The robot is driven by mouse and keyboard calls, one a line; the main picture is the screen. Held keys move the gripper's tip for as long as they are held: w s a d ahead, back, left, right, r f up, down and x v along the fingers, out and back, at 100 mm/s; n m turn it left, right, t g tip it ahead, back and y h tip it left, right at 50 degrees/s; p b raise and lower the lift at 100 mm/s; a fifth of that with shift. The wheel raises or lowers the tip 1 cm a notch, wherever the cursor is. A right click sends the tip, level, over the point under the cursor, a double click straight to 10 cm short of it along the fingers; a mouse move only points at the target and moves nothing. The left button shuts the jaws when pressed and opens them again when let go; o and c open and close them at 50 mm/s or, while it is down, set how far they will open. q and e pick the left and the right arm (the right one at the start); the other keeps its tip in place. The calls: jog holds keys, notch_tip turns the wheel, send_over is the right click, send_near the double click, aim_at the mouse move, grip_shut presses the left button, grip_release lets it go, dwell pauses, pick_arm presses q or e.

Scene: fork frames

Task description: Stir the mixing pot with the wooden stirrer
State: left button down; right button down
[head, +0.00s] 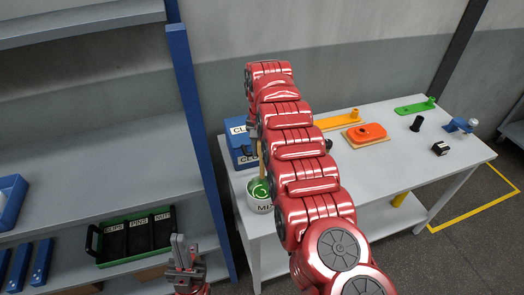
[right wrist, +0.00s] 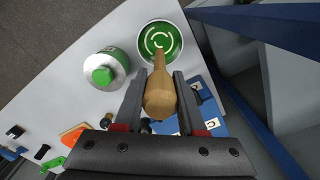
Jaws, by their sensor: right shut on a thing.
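The white mixing pot (head: 259,205) stands at the left end of the table. Its green inside with a pale swirl shows in the right wrist view (right wrist: 148,38). The wooden stirrer (right wrist: 160,93) is held between the fingers of my right gripper (right wrist: 158,100), which is shut on it. The stirrer's thin end points at the pot and overlaps its opening; its depth inside is not clear. In the head view the stirrer (head: 262,162) stands above the pot, and my red right arm hides most of that gripper. My left gripper (head: 184,252) is low beside the shelf, away from the pot.
A green-lidded can (right wrist: 108,70) stands near the pot. Blue bins (head: 240,145) sit behind it. An orange part (head: 366,132), a green bar (head: 414,107) and small black parts lie farther right on the table. A blue-posted shelf (head: 196,120) is at the left.

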aim_at(262, 176)
jog(key=shift+f+b, duration=0.15)
jog(key=shift+b, duration=0.15)
jog(key=shift+s+f+b, duration=0.15)
jog(key=shift+f+b, duration=0.1)
jog(key=shift+b, duration=0.05)
notch_tip(262, 176, down, 4)
jog(key=b, duration=0.3)
jog(key=shift+r, duration=0.25)
jog(key=shift+f+b, duration=0.8)
jog(key=shift+f, duration=0.7)
jog(key=shift+f+b, duration=1)
jog(key=shift+f, duration=1.35)
jog(key=shift+r, duration=0.1)
